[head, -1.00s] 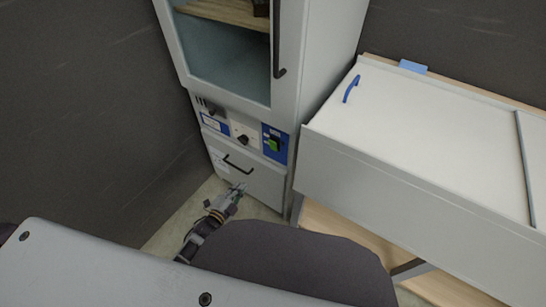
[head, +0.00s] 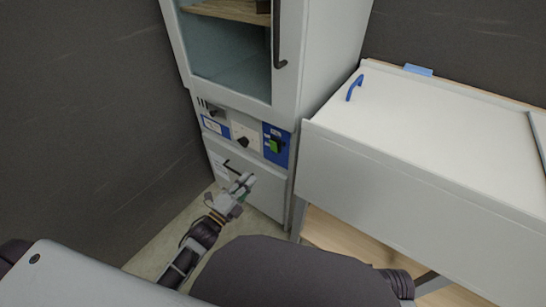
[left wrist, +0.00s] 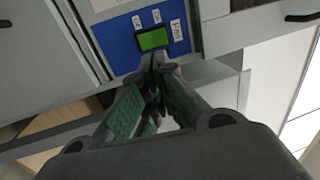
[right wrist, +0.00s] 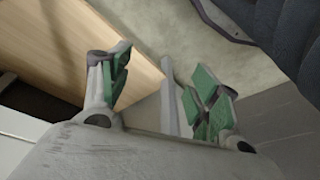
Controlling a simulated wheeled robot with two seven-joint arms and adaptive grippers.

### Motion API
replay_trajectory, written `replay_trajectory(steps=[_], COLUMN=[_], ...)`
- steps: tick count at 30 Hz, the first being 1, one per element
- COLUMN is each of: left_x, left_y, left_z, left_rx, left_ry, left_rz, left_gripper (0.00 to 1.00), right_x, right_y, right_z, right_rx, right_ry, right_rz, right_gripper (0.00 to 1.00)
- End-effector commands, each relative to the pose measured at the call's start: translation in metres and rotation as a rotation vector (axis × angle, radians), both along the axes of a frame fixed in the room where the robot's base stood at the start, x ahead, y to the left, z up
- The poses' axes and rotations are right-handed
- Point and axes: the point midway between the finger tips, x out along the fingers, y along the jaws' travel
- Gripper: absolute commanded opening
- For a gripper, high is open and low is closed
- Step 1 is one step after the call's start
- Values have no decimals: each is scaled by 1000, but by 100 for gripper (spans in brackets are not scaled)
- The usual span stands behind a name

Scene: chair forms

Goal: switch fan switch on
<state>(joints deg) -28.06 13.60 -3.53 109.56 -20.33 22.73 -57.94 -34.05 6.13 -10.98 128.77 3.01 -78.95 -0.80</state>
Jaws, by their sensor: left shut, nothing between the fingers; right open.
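The fan switch is a green rocker (head: 275,146) on a blue panel (head: 281,159) at the right of the cabinet's control strip. In the left wrist view the green rocker (left wrist: 152,39) shows close up, with white labels beside it, one reading "Fan". My left gripper (head: 246,180) is shut and empty, in front of the drawer, below and left of the switch in the head view. In the left wrist view its fingertips (left wrist: 157,62) are just below the rocker, with no clear contact. My right gripper (right wrist: 163,62) is open and empty, over floor and wood.
A black knob (head: 242,142) sits left of the blue panel. A drawer with a dark handle (head: 236,168) lies below. The glass-fronted cabinet (head: 230,60) rises above. A white bench (head: 430,140) with a blue handle (head: 354,88) stands at right; a dark wall is at left.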

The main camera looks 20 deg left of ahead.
Motion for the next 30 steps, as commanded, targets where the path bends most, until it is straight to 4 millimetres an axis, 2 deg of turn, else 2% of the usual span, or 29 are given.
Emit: replay_trajectory(steps=[20,30], left_x=[1,19], left_y=[-2,-9], left_z=[6,9], left_rx=[15,14], left_ry=[-25,-27], left_rz=[-5,-6], left_gripper=[0,0], right_x=[-1,0], right_y=[0,1], right_z=[4,8], right_rx=[2,7], right_ry=[-2,-12], right_rz=[1,1], right_gripper=[62,62])
